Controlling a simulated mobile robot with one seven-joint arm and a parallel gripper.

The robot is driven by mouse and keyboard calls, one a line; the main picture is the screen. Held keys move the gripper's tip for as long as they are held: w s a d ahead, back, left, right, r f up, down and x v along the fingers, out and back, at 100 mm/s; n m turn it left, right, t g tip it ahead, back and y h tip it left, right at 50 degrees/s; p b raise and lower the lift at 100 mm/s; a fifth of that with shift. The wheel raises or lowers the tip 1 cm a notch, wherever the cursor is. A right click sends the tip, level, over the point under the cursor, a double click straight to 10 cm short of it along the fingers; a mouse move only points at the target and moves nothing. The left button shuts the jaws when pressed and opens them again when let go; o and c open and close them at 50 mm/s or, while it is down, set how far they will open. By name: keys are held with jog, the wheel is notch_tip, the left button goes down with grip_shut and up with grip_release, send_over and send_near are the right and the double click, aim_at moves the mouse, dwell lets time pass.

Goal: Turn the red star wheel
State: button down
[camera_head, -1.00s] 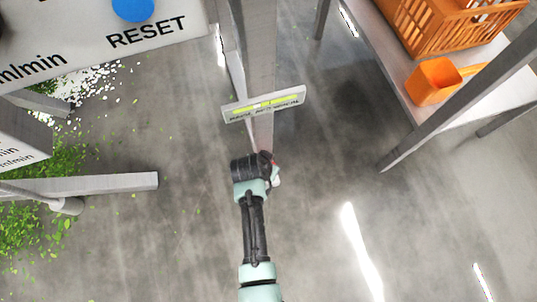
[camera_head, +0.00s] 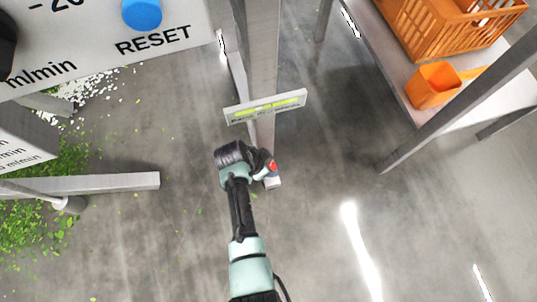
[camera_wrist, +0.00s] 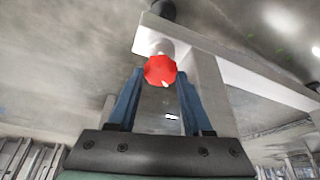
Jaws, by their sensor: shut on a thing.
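The red star wheel (camera_wrist: 160,71) sits at the end of a pale stem in the wrist view, with the two blue fingers of my gripper (camera_wrist: 159,84) on either side of it. My gripper is shut on the wheel. A small white mark shows on the wheel's lower face. In the head view the red wheel (camera_head: 272,167) shows as a small patch beside my wrist, at the grey post. My wrist and arm hide most of the gripper there.
A sign plate with a yellow-green strip (camera_head: 265,105) is on the post just above my wrist. A panel with a blue RESET button (camera_head: 142,12) is at upper left. A table with an orange crate (camera_head: 445,30) and orange scoop (camera_head: 433,86) is at right. Leaves litter the floor at left.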

jog(key=shift+c, duration=1.6)
grip_release()
jog(key=shift+w+r, duration=0.1)
